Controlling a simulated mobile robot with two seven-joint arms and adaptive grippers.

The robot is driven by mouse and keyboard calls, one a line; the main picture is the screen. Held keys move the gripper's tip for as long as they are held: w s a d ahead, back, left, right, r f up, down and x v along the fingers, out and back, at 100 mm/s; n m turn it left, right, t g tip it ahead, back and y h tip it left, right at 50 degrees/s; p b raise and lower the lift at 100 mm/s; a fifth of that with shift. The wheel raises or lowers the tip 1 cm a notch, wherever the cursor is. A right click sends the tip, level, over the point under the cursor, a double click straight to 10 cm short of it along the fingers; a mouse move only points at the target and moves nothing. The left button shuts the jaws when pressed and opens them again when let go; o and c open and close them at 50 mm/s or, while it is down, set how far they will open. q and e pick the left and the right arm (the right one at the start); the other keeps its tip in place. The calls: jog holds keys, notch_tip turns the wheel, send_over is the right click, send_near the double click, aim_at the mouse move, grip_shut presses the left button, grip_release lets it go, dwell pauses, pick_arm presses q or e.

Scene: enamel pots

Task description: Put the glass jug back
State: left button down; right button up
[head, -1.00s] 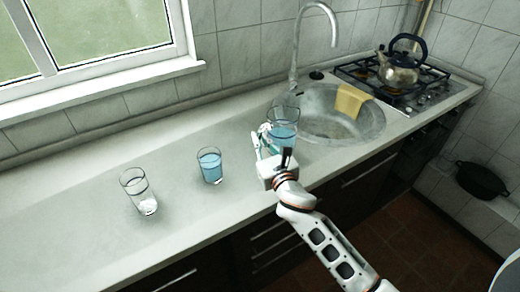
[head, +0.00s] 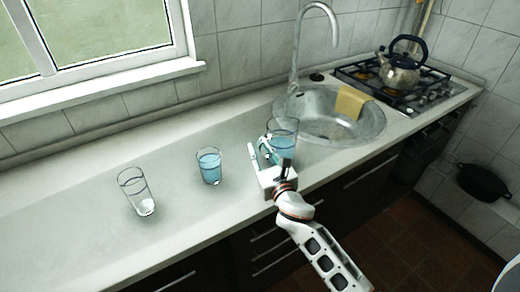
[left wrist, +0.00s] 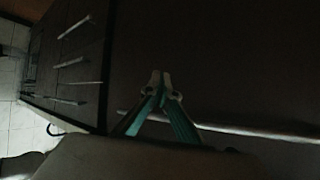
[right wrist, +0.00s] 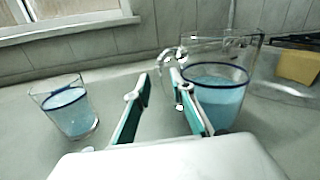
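The glass jug (head: 284,140) holds blue liquid and stands upright at the counter's front edge, just left of the sink. Its base is partly hidden by my right gripper. In the right wrist view the jug (right wrist: 218,98) is right of the fingers, and its clear handle (right wrist: 168,62) shows at the gap between the fingertips. My right gripper (head: 262,154) is at the jug's left side; its fingers stand apart, with a gap left of the handle. My left gripper (left wrist: 160,86) is shut and empty, low before dark cabinet fronts, outside the head view.
A glass of blue liquid (head: 209,167) and a nearly empty clear glass (head: 136,191) stand left on the counter (head: 75,225). A kettle (head: 399,70) is on the stove. The far-left counter is clear.

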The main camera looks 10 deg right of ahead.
jog(key=shift+s+r, duration=0.1)
jog(key=shift+r, duration=0.05)
jog(key=s, duration=0.4)
jog(key=s+d, duration=0.1)
jog(key=s, duration=0.6)
jog(key=shift+s+d, duration=0.35)
jog(key=s+d+f+m+g+h, duration=0.45)
jog(key=s+d+m, duration=0.65)
jog(key=m, duration=0.5)
jog(key=s+d+f+m+g+h, duration=0.3)
jog(key=s+d+f+m+g, duration=0.3)
jog(key=s+d+m, duration=0.7)
jog(key=w+a+f+m+t+y, duration=0.1)
jog(key=w+a+f+m+y, duration=0.1)
jog(key=a+f+y, duration=0.2)
jog(key=w+a+f+m+t+y, duration=0.2)
jog(key=a+f, duration=0.7)
jog(key=a, duration=0.5)
jog(key=shift+a+f+m+y, duration=0.4)
jog(key=shift+m+y, duration=0.3)
jog(key=shift+y, duration=0.15)
